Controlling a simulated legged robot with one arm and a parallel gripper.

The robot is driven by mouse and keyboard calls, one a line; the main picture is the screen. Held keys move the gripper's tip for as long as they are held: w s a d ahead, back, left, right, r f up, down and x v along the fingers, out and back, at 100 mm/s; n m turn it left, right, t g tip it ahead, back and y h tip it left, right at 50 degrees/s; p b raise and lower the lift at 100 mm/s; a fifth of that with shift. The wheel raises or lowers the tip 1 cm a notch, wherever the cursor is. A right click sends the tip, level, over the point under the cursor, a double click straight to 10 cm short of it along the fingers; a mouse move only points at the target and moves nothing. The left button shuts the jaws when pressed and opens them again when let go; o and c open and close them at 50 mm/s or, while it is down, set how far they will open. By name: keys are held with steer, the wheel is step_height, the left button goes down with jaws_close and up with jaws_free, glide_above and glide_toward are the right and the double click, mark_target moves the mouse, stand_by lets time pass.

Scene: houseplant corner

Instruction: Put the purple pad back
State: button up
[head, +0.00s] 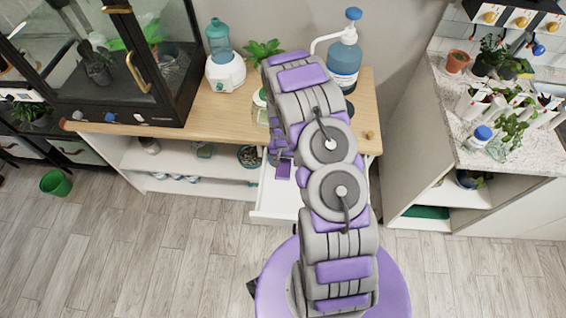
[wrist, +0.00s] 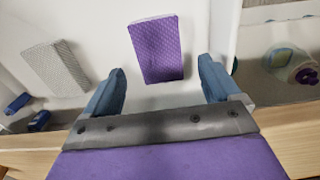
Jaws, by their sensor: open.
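The purple pad (wrist: 158,48) is a textured rectangular block lying flat on a white surface in the wrist view. In the head view the purple pad (head: 283,169) shows small, inside the open white drawer (head: 272,206). My gripper (wrist: 162,70) is open, its two blue-grey fingers spread apart. The pad lies beyond and between the fingertips, and I see no contact. In the head view my arm hides most of the gripper and part of the drawer.
A grey-white textured pad (wrist: 57,68) lies left of the purple one, with small blue items (wrist: 18,103) farther left. The wooden counter (head: 205,110) above the drawer holds a humidifier (head: 225,72), a pump bottle (head: 345,62) and a glass cabinet (head: 110,75).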

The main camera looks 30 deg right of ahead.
step_height(320, 180, up, 8)
steer(key=p, duration=0.1)
step_height(320, 180, up, 12)
steer(key=n, duration=0.1)
glide_above(283, 167)
steer(key=s+a, duration=0.3)
steer(key=a, duration=0.1)
steer(key=s+a+r+n, duration=0.1)
steer(key=s+a+r, duration=0.25)
steer(key=r, duration=0.25)
steer(key=s+a+r+n, duration=0.1)
steer(key=s+a+r, duration=0.1)
steer(key=s+r, duration=0.4)
steer(key=s+a+r+n, duration=0.1)
steer(key=s+r, duration=0.2)
steer(key=s, duration=0.3)
steer(key=s+a+r+n+g, duration=0.1)
steer(key=s+a+r, duration=0.1)
steer(key=s+r, duration=0.2)
steer(key=s+a+r+n, duration=0.1)
steer(key=s+a+r, duration=0.1)
steer(key=s, duration=0.8)
steer(key=shift+r+n+g, duration=0.4)
steer(key=shift+r, duration=0.5)
steer(key=shift+s, duration=0.15)
